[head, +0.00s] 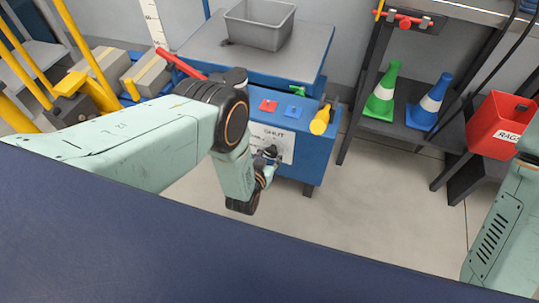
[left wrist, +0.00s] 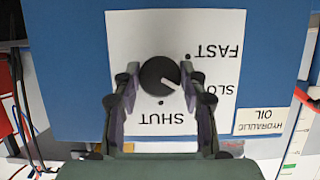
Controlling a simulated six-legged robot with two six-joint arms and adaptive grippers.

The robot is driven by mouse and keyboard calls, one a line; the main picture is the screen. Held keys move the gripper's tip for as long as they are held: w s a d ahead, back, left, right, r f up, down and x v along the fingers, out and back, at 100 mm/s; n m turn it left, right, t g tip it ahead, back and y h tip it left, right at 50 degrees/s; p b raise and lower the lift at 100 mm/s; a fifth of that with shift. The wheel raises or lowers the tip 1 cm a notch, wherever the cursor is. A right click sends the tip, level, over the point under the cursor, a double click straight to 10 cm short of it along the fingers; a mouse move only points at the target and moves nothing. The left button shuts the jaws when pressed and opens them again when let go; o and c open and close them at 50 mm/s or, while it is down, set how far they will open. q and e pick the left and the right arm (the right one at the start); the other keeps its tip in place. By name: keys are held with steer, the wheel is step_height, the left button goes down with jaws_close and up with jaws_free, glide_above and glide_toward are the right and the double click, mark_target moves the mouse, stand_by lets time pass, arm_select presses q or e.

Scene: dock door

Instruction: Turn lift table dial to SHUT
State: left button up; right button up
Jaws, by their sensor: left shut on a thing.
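The blue lift table (head: 305,170) stands ahead of me, with a white label plate (head: 285,141) on its front. In the left wrist view the plate appears upside down, with FAST, a partly hidden SLOW, and SHUT. The round black dial (left wrist: 158,72) sits in the middle of the plate. Its pale pointer mark points to the lower right in that view, between SLOW and the SHUT dot. My left gripper (left wrist: 160,78) is shut on the dial, one finger on each side. In the head view the left gripper (head: 269,166) is at the plate, partly hiding the dial. My right gripper is out of view.
A grey bin (head: 258,28) sits on the table top. Red (head: 268,105) and blue (head: 294,110) parts and a yellow-orange handle (head: 321,120) are above the plate. Green (head: 384,92) and blue (head: 430,104) cones and a red RAGS bin (head: 500,125) stand right. Floor is clear between.

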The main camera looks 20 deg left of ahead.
arm_select(q)
steer(key=shift+c, duration=0.9)
steer(key=m+y, duration=0.1)
steer(key=m, duration=0.1)
steer(key=m+y, duration=0.1)
steer(key=m, duration=0.1)
steer(key=shift+s+d+f+y, duration=0.1)
steer(key=shift+d+y, duration=0.05)
steer(key=shift+y, duration=0.25)
steer(key=m+t+y, duration=0.1)
steer(key=m+y, duration=0.1)
steer(key=m, duration=0.2)
steer(key=shift+m, duration=0.3)
steer(key=o, duration=1.1)
steer(key=shift+o, duration=0.2)
steer(key=v, duration=0.7)
steer(key=shift+s+d, duration=0.15)
steer(key=shift+s, duration=0.05)
